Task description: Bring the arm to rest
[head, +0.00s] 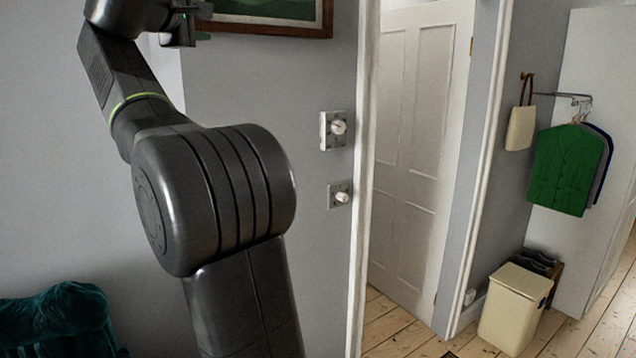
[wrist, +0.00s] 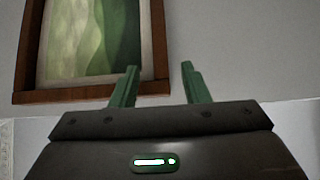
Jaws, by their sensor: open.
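My gripper (wrist: 158,84) shows in the wrist view with its two green fingers apart and nothing between them. Beyond the fingers are a grey wall and a framed green picture (wrist: 90,40). In the head view my arm rises from the bottom centre, bends at a large dark joint and leans up to the left. Part of my gripper (head: 200,28) shows near the top left, in front of the wall and close to the picture frame (head: 270,29) in the image. How far it is from the wall I cannot tell.
Two white wall knobs (head: 338,128) (head: 342,197) sit right of my arm. A white door (head: 415,140) stands beyond them. Green clothes (head: 566,168) and a bag (head: 521,127) hang at right above a cream bin (head: 514,308). A dark teal chair (head: 60,322) is at lower left.

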